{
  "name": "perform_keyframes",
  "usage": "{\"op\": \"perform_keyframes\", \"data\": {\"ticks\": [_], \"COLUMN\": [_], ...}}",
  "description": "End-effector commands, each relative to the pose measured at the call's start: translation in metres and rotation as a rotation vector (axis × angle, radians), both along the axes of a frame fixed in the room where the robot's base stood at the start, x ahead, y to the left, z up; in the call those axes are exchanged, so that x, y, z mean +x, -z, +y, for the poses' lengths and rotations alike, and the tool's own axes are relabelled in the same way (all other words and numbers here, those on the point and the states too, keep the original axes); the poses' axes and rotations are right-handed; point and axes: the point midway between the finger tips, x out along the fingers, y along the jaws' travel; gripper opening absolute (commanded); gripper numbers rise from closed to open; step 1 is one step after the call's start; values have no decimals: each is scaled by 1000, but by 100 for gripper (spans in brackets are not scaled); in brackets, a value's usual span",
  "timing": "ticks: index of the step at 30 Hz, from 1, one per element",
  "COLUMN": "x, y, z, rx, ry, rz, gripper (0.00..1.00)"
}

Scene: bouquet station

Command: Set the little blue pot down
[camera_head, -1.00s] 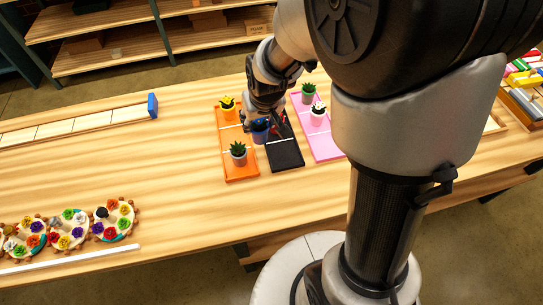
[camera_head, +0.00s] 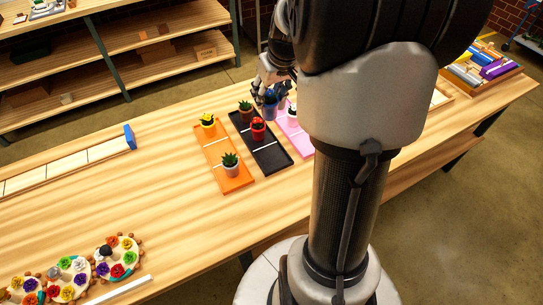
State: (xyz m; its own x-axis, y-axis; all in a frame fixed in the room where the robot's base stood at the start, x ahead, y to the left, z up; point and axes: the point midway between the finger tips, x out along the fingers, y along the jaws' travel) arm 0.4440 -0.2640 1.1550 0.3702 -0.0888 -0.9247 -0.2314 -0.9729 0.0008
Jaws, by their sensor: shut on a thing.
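The little blue pot (camera_head: 270,112) is in my gripper (camera_head: 270,98), whose fingers are shut on it. The pot appears in front of the gap between the far ends of the black tray (camera_head: 272,158) and the pink tray (camera_head: 303,148). I cannot tell how high it hangs, or whether it touches anything. Part of the pot and its plant are hidden by the fingers.
The black tray holds a dark red pot (camera_head: 245,117) and a red pot (camera_head: 258,136). A pale pot (camera_head: 293,116) stands on the pink tray, partly hidden by my arm.

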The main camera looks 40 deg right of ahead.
Motion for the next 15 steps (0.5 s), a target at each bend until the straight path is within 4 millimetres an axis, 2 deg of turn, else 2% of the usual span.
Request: {"op": "perform_keyframes", "data": {"ticks": [2,5,15], "x": [-3,-4,-3], "y": [4,23,113], "z": [-7,-7,-7], "rx": [0,3,2], "ry": [5,3,5], "rz": [-2,0,0], "gripper": [0,0,0]}}
